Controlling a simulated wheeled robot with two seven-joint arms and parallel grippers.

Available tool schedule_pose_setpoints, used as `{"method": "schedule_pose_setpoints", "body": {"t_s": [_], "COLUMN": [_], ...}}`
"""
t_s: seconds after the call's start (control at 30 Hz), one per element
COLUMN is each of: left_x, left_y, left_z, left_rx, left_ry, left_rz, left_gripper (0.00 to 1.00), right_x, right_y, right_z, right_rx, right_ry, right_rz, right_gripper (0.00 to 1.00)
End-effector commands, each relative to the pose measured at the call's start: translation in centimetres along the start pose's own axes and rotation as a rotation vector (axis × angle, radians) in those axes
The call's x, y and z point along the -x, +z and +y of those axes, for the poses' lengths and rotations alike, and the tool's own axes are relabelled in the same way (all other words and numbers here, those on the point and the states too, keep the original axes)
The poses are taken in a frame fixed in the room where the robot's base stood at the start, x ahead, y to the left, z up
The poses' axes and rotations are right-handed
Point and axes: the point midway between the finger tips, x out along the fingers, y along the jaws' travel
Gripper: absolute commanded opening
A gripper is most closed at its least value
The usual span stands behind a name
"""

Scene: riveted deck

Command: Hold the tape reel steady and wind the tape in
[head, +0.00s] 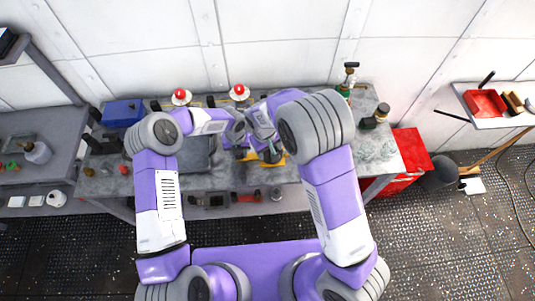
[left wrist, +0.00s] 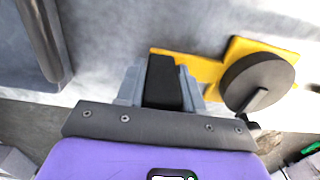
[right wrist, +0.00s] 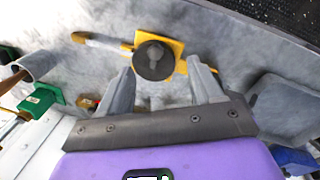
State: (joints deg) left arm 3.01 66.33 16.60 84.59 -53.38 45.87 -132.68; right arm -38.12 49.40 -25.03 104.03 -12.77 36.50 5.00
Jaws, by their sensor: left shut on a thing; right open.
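The tape reel lies on the grey bench, with a yellow frame (head: 248,155) and a dark round disc (head: 271,157). In the left wrist view the disc (left wrist: 262,72) carries a crank arm (left wrist: 258,101). My left gripper (left wrist: 162,84) is shut on the reel's black grip (left wrist: 163,76), beside the yellow frame (left wrist: 205,68). My right gripper (right wrist: 163,84) is open and empty. In the right wrist view its fingers point towards the dark disc (right wrist: 146,66) and its upright knob (right wrist: 155,50), apart from both.
A blue box (head: 123,113) and two red-topped objects (head: 181,97) (head: 239,92) stand along the bench's back. A green bottle-like object (head: 343,91) is at its back right. A red cabinet (head: 411,152) stands right of the bench. A dark grey tray (head: 197,155) lies left of the reel.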

Motion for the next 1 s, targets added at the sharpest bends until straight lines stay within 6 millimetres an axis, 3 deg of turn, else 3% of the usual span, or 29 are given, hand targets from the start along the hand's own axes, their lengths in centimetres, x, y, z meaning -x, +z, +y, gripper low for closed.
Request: {"method": "schedule_pose_setpoints", "body": {"t_s": [0.1,0.27,1.0], "left_x": [0.0,0.0,0.0], "left_y": [0.0,0.0,0.0], "left_z": [0.0,0.0,0.0], "left_rx": [0.0,0.0,0.0], "left_ry": [0.0,0.0,0.0], "left_rz": [0.0,0.0,-0.001], "left_gripper": [0.0,0.0,0.0], "right_x": [1.6,1.3,-8.7], "right_y": [-0.8,-1.0,-1.0], "right_z": [-0.1,0.0,0.3], "right_rx": [0.019,0.024,0.023], "right_ry": [0.033,0.043,0.041], "right_rz": [0.005,0.002,0.002], "right_gripper": [0.65,0.65,0.65]}}
